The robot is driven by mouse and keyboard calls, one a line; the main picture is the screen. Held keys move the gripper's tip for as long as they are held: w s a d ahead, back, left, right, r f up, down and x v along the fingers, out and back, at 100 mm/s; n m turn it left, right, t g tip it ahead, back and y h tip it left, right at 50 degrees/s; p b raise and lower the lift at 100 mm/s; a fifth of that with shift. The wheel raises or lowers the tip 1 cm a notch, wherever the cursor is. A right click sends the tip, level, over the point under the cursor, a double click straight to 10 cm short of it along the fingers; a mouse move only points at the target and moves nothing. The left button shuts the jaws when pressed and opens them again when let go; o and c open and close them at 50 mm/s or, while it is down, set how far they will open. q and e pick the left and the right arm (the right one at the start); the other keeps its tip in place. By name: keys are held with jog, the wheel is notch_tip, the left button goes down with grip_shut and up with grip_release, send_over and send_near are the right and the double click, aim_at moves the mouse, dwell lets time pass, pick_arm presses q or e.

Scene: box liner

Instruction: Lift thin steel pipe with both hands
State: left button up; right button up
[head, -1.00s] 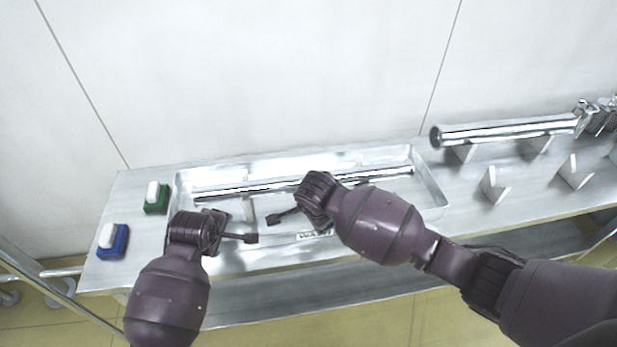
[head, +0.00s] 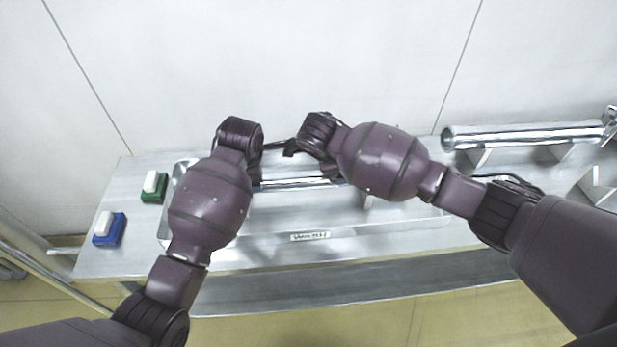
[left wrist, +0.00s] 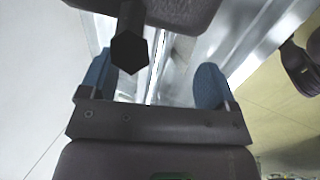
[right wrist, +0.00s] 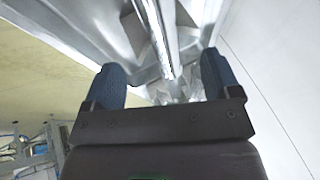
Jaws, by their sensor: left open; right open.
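The thin steel pipe (head: 297,183) lies lengthwise in the shallow metal tray (head: 400,222). In the head view only its middle shows between my wrists. My left gripper is over the tray near the pipe, its fingers mostly hidden behind my wrist in the head view. In the left wrist view my left gripper (left wrist: 155,80) is open, with shiny metal between its fingers. My right gripper (right wrist: 163,80) is open in the right wrist view, with the pipe (right wrist: 160,35) running away in line with the gap between its fingers. I cannot tell whether either gripper touches the pipe.
A thick steel pipe (head: 525,135) rests on angled metal stands on the right of the bench. A green block (head: 155,187) and a blue block (head: 109,230), each with a white top, sit at the left end. A wall (head: 270,60) stands behind the bench.

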pick_arm(q)
jog(key=shift+s+a, duration=0.15)
pick_arm(e)
jog(key=shift+s+a+r, duration=0.1)
jog(key=shift+a, duration=0.05)
pick_arm(q)
jog(key=shift+x, duration=5.4)
pick_arm(e)
jog(key=shift+x, duration=5.45)
pick_arm(q)
jog(key=shift+c, duration=0.4)
pick_arm(e)
jog(key=shift+c, duration=0.4)
pick_arm(q)
grip_shut()
pick_arm(e)
grip_shut()
